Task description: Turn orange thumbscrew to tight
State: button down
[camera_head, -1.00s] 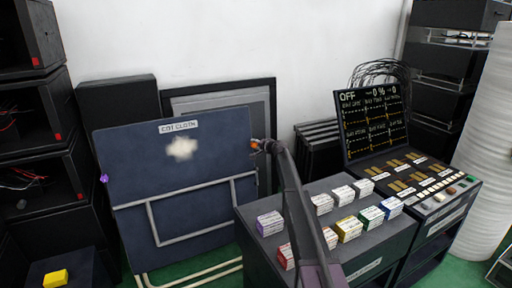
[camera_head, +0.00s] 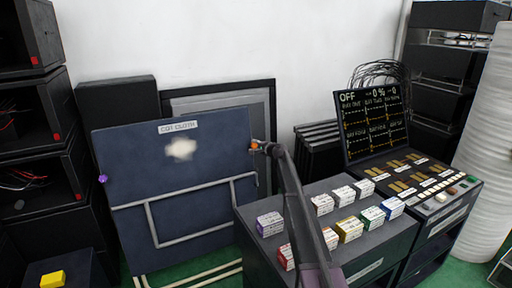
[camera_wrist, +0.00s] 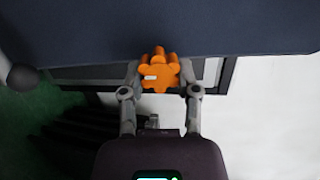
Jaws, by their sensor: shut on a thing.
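The orange thumbscrew (camera_wrist: 160,74) is a lobed knob at the edge of the dark blue board (camera_wrist: 230,25) in the wrist view. A small pale mark shows on its face. My gripper (camera_wrist: 161,80) is shut on the thumbscrew, with a finger on each side. In the head view the thumbscrew (camera_head: 254,145) is a small orange spot at the board's right edge. My gripper (camera_head: 263,147) reaches it there from the right, and my arm hides part of the scene below. The board (camera_head: 130,170) carries a label reading "CDI CLOTH" (camera_head: 178,127).
A purple knob (camera_head: 102,179) sits on the board's left edge. A dark cabinet (camera_head: 262,262) with several coloured boxes stands at the right, beside a control console (camera_head: 375,125). Dark shelving (camera_head: 30,110) fills the left. Grey framed panels (camera_head: 262,92) lean behind the board.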

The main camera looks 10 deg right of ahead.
jog(key=shift+c, duration=1.7)
grip_release()
jog(key=shift+w, duration=0.1)
